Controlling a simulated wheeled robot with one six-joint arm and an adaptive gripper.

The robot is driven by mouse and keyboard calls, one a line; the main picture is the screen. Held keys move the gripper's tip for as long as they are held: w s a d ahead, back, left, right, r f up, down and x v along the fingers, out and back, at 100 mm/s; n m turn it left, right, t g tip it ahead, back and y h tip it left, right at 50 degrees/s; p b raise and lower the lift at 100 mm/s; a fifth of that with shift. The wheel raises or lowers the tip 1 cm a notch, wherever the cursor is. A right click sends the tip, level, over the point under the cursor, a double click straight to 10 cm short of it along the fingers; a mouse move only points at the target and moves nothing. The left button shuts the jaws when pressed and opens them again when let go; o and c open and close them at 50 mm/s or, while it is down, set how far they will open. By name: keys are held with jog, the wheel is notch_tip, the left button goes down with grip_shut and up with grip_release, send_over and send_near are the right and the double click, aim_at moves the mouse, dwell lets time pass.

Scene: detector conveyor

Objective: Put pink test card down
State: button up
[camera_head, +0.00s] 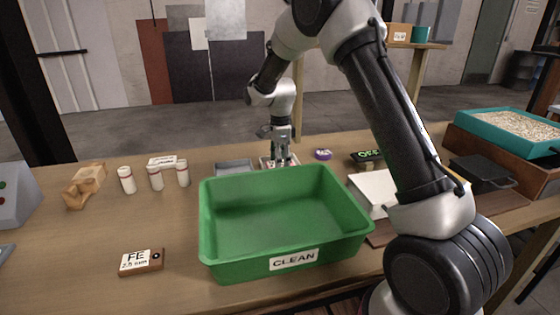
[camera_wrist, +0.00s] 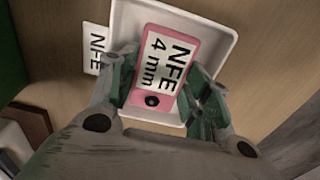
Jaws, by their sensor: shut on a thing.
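The pink test card (camera_wrist: 163,62) is a pink block with a white label reading "NFE 4 mm" and a dark round spot at its near end. In the wrist view my gripper (camera_wrist: 166,82) has its green-padded fingers on both sides of the card and is shut on it. The card is over or in a shallow white tray (camera_wrist: 218,42); I cannot tell whether it touches the tray bottom. A white "NFE" label (camera_wrist: 96,48) lies beside the tray. In the head view my gripper (camera_head: 281,160) points down behind the green bin, and the card is mostly hidden there.
The green bin (camera_head: 284,240) marked "CLEAN" stands in front of my gripper. A grey tray (camera_head: 234,167) is left of it, and a purple round item (camera_head: 322,154) is right. Several white bottles (camera_head: 155,177) and an "FE" card (camera_head: 141,262) are further left. The table's left front is mostly clear.

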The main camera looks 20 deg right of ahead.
jog(key=shift+f, duration=0.15)
jog(key=o, duration=0.9)
jog(key=shift+c, duration=0.2)
